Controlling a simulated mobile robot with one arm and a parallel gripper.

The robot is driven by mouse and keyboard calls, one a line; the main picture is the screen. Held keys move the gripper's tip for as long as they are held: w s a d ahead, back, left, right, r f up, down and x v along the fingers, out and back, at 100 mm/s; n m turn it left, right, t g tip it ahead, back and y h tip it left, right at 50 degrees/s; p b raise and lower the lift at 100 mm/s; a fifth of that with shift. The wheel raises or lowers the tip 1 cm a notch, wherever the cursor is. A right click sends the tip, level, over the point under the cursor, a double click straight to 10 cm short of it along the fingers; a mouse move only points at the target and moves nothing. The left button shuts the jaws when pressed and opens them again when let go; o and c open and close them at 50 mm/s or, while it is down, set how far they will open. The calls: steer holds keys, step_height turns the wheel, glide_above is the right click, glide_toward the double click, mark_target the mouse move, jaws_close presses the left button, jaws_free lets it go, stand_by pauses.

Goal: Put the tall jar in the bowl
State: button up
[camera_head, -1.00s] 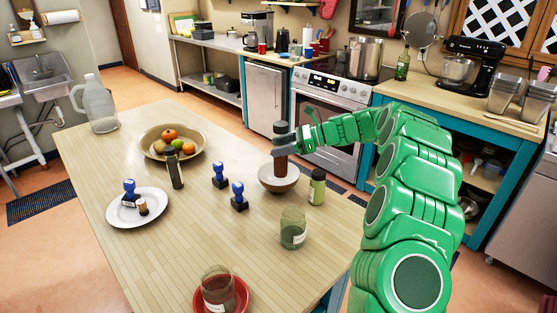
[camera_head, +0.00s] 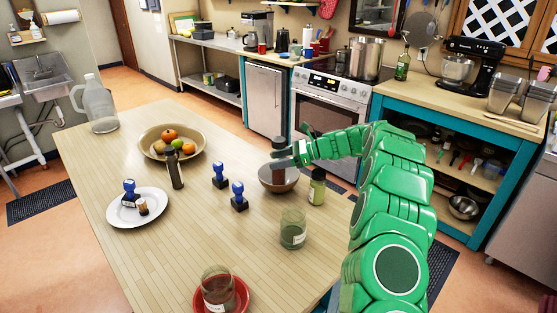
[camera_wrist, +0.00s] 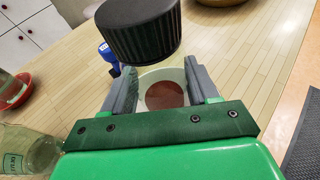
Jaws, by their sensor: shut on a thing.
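The tall jar (camera_head: 277,143) has a black lid and a brown body. It stands roughly upright in or just over the small bowl (camera_head: 279,184); I cannot tell whether its base touches the bowl. My gripper (camera_head: 290,157) is shut on the jar from the right, just below the lid. In the wrist view the black lid of the jar (camera_wrist: 138,30) shows large beyond the fingers of my gripper (camera_wrist: 162,88). A pale ring with a reddish-brown middle shows between the fingers. The jar's lower part is hidden by my gripper and the bowl.
A small green jar (camera_head: 317,187) stands close right of the bowl, and a glass jar (camera_head: 293,228) in front. Two blue stamps (camera_head: 239,197) stand to the left. A fruit bowl (camera_head: 153,152), a dark bottle (camera_head: 175,168) and a white plate (camera_head: 118,213) are farther left.

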steer(key=shift+f, duration=0.1)
steer(key=o, duration=1.3)
steer(key=v, duration=1.2)
steer(key=s+a+r+n+g+h, duration=0.1)
steer(key=s+a+r+n+h, duration=0.15)
steer(key=s, duration=0.65)
steer(key=s+a+r+n+g+h, duration=0.1)
steer(key=s+a+r+n, duration=0.3)
steer(key=s, duration=0.5)
steer(key=s+a+r+n+g+h, duration=0.1)
steer(key=s+a+r+n+h, duration=0.2)
steer(key=s, duration=0.5)
steer(key=s+d+f+n+h, duration=0.2)
steer(key=s+d, duration=0.2)
steer(key=s, duration=0.7)
steer(key=s+d+f+n+h, duration=0.1)
steer(key=s+d+n+h, duration=0.2)
steer(key=s, duration=0.8)
steer(key=s+d+f+n+t+h, duration=0.1)
steer(key=s+d+f+n+h, duration=0.1)
steer(key=s+d, duration=0.5)
steer(key=shift+s+f+n+h, duration=0.15)
steer(key=shift+s+n+h, duration=0.2)
steer(key=shift+s, duration=0.65)
steer(key=shift+s+f+n+h, duration=0.2)
steer(key=shift+s+n, duration=0.2)
steer(key=shift+s, duration=0.6)
